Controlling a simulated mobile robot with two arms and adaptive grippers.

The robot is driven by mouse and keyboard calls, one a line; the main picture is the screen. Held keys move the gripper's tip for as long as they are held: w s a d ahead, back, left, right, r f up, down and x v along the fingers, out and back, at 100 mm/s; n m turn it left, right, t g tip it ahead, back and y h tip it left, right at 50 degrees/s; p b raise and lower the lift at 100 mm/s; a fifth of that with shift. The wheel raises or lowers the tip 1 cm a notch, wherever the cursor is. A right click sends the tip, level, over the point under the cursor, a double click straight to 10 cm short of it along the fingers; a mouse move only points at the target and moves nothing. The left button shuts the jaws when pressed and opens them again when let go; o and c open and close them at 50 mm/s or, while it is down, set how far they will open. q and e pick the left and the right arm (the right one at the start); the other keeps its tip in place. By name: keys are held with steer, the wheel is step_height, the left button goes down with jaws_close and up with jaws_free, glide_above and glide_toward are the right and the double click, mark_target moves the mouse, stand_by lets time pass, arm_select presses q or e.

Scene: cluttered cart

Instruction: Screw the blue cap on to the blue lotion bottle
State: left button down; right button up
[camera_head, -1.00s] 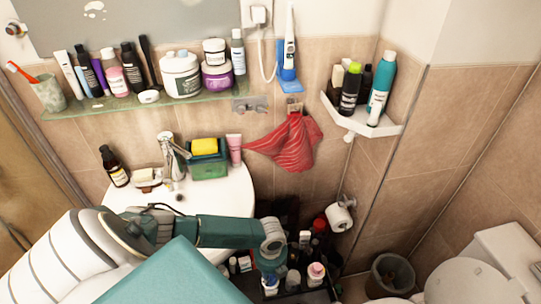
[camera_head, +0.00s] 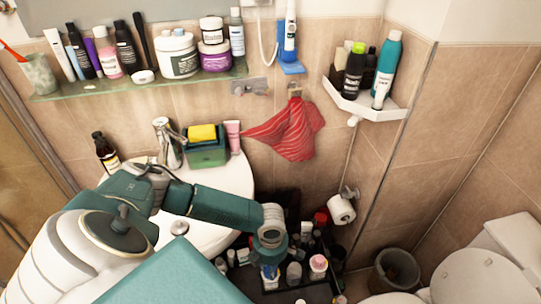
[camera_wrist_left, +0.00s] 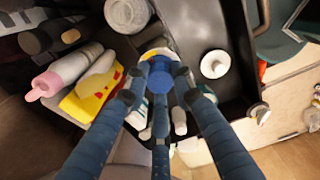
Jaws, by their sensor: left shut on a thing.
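My left gripper (camera_wrist_left: 158,95) has its fingers closed around a blue cap (camera_wrist_left: 162,72) in the left wrist view. In the head view the left gripper (camera_head: 270,257) points down over the cart among the bottles. A blue patch (camera_head: 270,273) shows just under it, probably the cap. A pale shape lies under the cap in the wrist view, mostly covered by the cap and fingers. I cannot tell whether it is the blue lotion bottle or whether the cap touches it. My right gripper is in neither view.
The dark cart tray (camera_wrist_left: 232,105) is crowded. A yellow and red item (camera_wrist_left: 92,95), a pink-tipped tube (camera_wrist_left: 62,72) and a white round lid (camera_wrist_left: 215,64) lie around the gripper. A white bottle with a pink cap (camera_head: 318,264) stands to its right. A sink (camera_head: 225,180) is behind.

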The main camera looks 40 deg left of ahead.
arm_select(q)
steer(key=shift+w+a+f+m+b, duration=0.15)
steer(key=shift+f+m+b, duration=0.2)
steer(key=shift+b, duration=0.25)
steer(key=c, duration=1.8)
jaws_free()
steer(key=shift+r, duration=0.25)
steer(key=shift+c, duration=0.2)
steer(key=o, duration=0.5)
steer(key=shift+r, duration=0.1)
steer(key=shift+c, duration=0.2)
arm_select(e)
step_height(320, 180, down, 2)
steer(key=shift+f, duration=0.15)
arm_select(q)
steer(key=shift+r, duration=0.1)
step_height(320, 180, up, 12)
